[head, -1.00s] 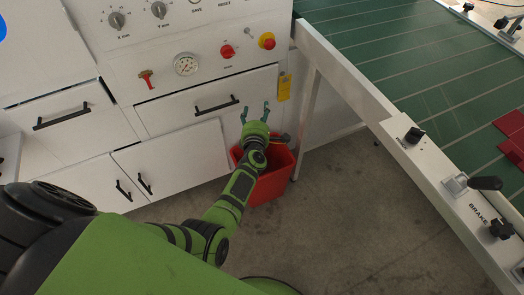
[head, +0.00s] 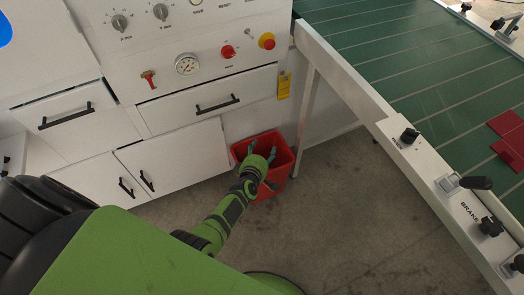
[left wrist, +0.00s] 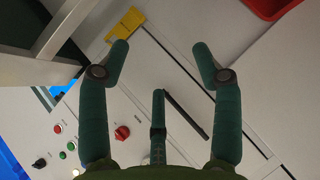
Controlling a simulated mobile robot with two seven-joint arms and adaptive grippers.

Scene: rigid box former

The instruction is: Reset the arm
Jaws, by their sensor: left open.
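My left gripper (head: 262,150) is open and empty. In the head view it appears in front of the red bin by the white machine cabinet; I cannot tell its exact height over the bin. My left arm reaches out from the bottom left of the head view. My right gripper is in neither view.
The red bin (head: 272,184) stands on the floor. The white drawer (head: 208,98) and its black handle are behind my gripper, below knobs and a gauge (head: 187,64). A green-topped conveyor table (head: 420,85) lies to the right. The middle floor (head: 350,215) is clear.

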